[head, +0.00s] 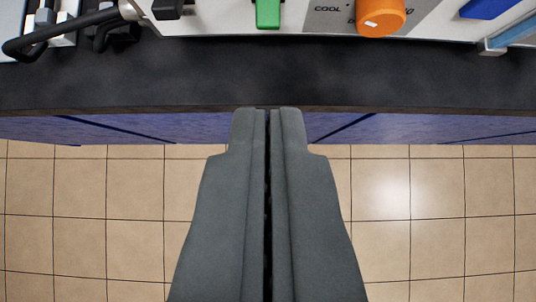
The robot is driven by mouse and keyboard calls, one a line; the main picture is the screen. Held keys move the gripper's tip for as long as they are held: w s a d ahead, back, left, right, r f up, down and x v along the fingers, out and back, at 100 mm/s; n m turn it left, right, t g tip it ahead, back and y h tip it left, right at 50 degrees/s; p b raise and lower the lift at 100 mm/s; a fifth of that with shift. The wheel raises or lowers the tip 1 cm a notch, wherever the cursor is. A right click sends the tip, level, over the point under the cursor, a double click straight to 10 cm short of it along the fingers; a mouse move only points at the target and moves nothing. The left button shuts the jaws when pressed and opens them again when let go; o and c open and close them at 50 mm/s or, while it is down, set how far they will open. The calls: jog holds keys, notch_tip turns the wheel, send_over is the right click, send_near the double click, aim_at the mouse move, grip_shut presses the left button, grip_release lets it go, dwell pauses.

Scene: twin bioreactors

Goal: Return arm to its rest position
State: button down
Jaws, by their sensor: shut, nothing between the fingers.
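My gripper (268,112) is in the lower middle of the head view. Its two grey fingers lie side by side with only a thin dark line between them, and they hold nothing. The fingertips overlap the front edge of the dark bench top (330,80) in the picture. I cannot tell how far above or in front of the edge they are.
On the bench stand a light panel with an orange knob (378,14), a green part (268,14), a blue part (488,8) and a black cable (35,45). Blue bench fronts (400,130) stand above the tiled floor (440,220), which looks clear.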

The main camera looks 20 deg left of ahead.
dwell(0.3)
jog(key=s+d+r+m+t+h, duration=0.1)
jog(key=s+d+r+t, duration=0.1)
jog(key=s, duration=0.8)
jog(key=s+d+r+m+t, duration=0.1)
jog(key=s+d+r+t, duration=0.1)
jog(key=s, duration=0.9)
jog(key=s+d+r+m+t+h, duration=0.1)
jog(key=s+t, duration=0.4)
jog(key=s, duration=0.5)
jog(key=d+r, duration=0.1)
jog(key=d, duration=0.1)
jog(key=shift+s+d+r+m+h, duration=0.25)
jog(key=shift+s+d+m+h, duration=0.05)
jog(key=shift+s, duration=0.05)
jog(key=shift+w, duration=0.1)
